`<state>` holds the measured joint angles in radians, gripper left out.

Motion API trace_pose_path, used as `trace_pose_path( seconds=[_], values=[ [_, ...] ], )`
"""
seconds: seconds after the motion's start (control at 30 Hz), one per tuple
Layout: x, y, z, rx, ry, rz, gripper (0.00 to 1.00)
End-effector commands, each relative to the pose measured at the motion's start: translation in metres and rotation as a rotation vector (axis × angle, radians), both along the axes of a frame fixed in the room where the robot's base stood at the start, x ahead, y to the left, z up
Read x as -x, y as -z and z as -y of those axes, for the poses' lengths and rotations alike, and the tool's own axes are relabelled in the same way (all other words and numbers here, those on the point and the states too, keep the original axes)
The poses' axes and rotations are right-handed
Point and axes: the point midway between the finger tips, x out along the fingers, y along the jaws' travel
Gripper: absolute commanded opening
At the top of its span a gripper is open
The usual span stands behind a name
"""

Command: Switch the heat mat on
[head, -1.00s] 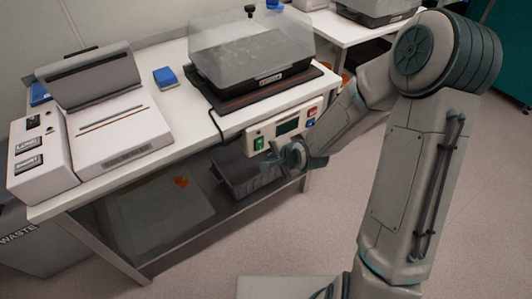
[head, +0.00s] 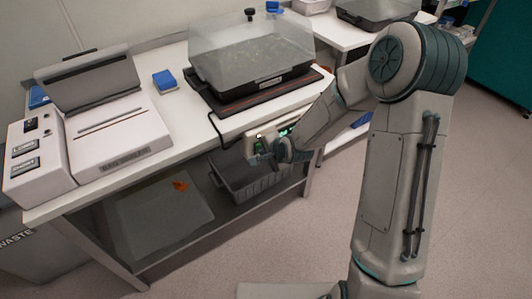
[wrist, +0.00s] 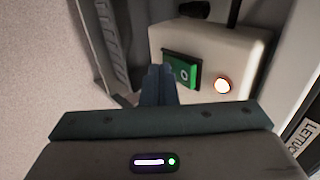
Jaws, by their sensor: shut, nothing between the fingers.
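The heat mat (head: 220,109) is a dark flat pad on the white bench, under a black tray with a clear lid. In the wrist view the box has a green rocker switch (wrist: 180,70) with a circle mark and a glowing lamp (wrist: 222,85). My gripper (wrist: 160,72) is shut and empty, its fingertips at the switch's left edge, touching or very close. My gripper (head: 262,160) hides part of the box in the head view.
A sealer-like machine (head: 110,130) and a blue block (head: 165,79) stand on the bench to the left. A grey crate (head: 250,183) sits on the shelf below the box. The floor to the right is open.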

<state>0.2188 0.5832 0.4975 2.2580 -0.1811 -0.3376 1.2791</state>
Motion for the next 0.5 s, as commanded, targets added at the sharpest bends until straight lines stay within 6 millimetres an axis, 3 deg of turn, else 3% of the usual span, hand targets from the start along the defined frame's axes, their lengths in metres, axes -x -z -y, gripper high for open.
trace_pose_path(
  seconds=[0.5],
  values=[
    [-0.001, -0.017, 0.000, -0.001, 0.001, 0.003, 0.00]
  ],
)
